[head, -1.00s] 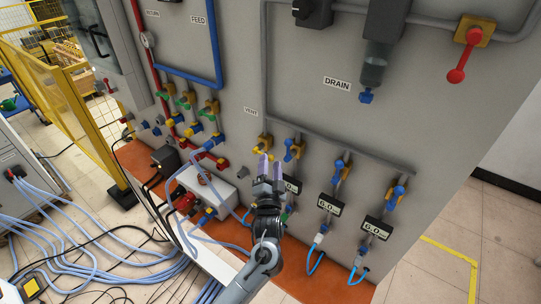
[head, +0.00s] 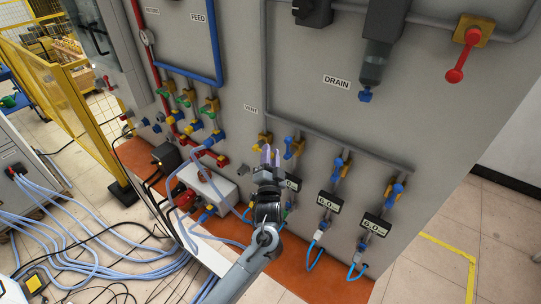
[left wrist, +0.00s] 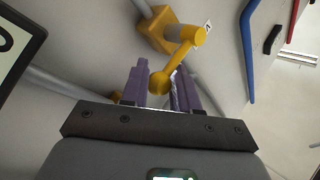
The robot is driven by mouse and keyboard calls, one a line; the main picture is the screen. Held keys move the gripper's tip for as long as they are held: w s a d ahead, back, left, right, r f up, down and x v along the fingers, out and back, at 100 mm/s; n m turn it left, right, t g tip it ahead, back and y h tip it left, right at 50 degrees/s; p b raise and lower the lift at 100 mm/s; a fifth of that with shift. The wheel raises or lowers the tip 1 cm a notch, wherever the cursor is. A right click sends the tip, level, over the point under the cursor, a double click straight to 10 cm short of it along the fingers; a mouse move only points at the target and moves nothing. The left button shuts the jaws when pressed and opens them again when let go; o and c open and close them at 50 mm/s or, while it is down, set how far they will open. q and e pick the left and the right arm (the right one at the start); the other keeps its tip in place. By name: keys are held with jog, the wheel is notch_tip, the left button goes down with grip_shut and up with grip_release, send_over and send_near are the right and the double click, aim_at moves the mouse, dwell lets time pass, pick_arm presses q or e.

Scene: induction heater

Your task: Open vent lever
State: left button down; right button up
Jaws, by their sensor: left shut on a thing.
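The vent lever (head: 264,140) is yellow and sits on the grey panel below the VENT label (head: 250,109). In the left wrist view, the lever (left wrist: 179,62) slants from its yellow mount down to a round knob. My left gripper (head: 270,151) reaches up to it from below. In the left wrist view, the knob lies between the purple fingers of my left gripper (left wrist: 162,84), which are shut on it. In the head view, the gripper hides the lever's lower end. My right gripper is out of view.
Several blue-handled valves (head: 340,166) with small displays stand to the right along a sloping grey pipe. A white box (head: 208,186) with hoses is at lower left. A red lever (head: 463,58) is at upper right.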

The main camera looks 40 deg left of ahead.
pick_arm(q)
jog(key=shift+f+m, duration=0.4)
dwell(0.3)
jog(key=shift+f+m+t+b, duration=0.3)
jog(key=shift+m+t+b, duration=0.1)
jog(key=shift+b, duration=0.1)
jog(key=a+f+m+t+h+b, duration=0.2)
jog(key=m+h, duration=0.7)
jog(key=m, duration=0.5)
jog(key=a+f+m+t+h+b, duration=0.3)
jog(key=m+h+b, duration=0.4)
jog(key=m+h, duration=0.3)
jog(key=shift+s+a+m+t+b, duration=0.25)
jog(key=shift+a+m+t, duration=0.3)
jog(key=shift+m, duration=1.85)
